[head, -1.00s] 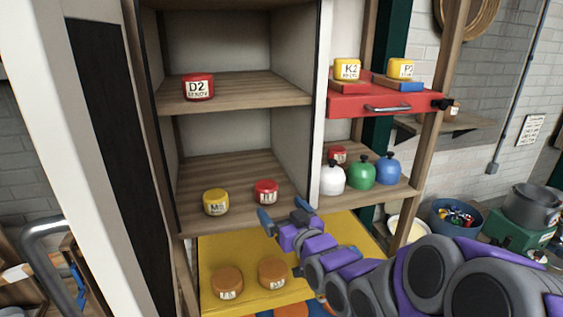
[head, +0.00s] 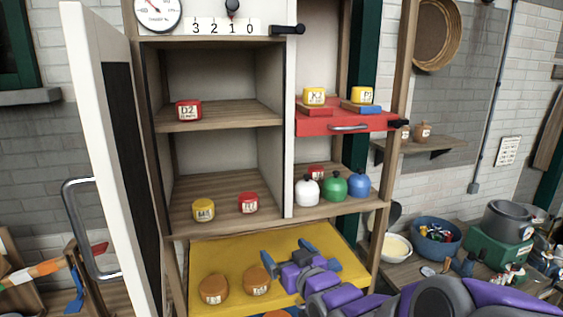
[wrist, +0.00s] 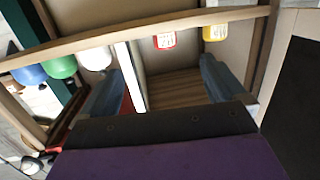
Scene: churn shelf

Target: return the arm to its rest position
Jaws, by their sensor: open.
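My gripper (head: 286,259) is in front of the yellow tray (head: 330,238) at the lower part of the shelf, in the head view. Its blue fingers are spread wide with nothing between them. My purple and grey arm reaches in from the lower right.
An open white door (head: 85,120) with a metal handle stands at the left. A red drawer (head: 330,122) juts out at the right, with white, green and blue bottles (head: 334,186) below it. Orange lidded jars (head: 214,289) sit on the yellow tray. A blue tub (head: 436,238) stands at the right.

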